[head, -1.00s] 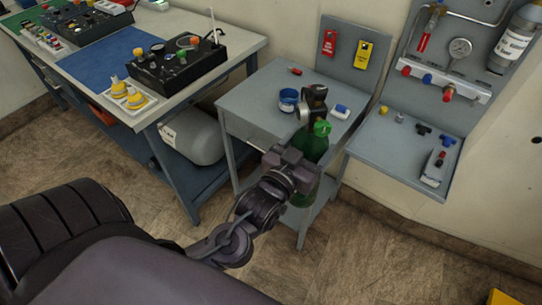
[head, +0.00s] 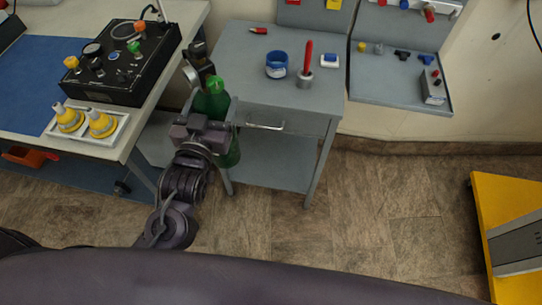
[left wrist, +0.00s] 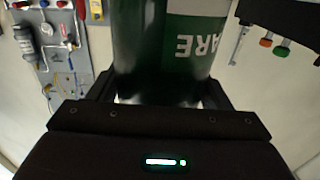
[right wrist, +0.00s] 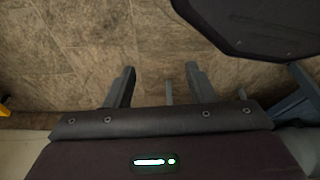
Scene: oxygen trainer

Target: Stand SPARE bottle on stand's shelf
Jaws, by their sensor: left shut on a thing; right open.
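My left gripper (head: 203,132) is shut on the green SPARE bottle (head: 212,101). In the left wrist view, the bottle (left wrist: 150,45) fills the middle between the fingers, with upside-down lettering "ARE" visible. Its bottom is partly hidden by my gripper in the head view. My right gripper (right wrist: 158,88) is open and empty above the floor.
A blue-rimmed tape roll (head: 276,65), a red-handled tool (head: 307,68) and a blue-white block (head: 329,61) are on the stand's top. The workbench (head: 135,125) is close on the left. A yellow platform (head: 490,205) lies right. Floor before the stand is clear.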

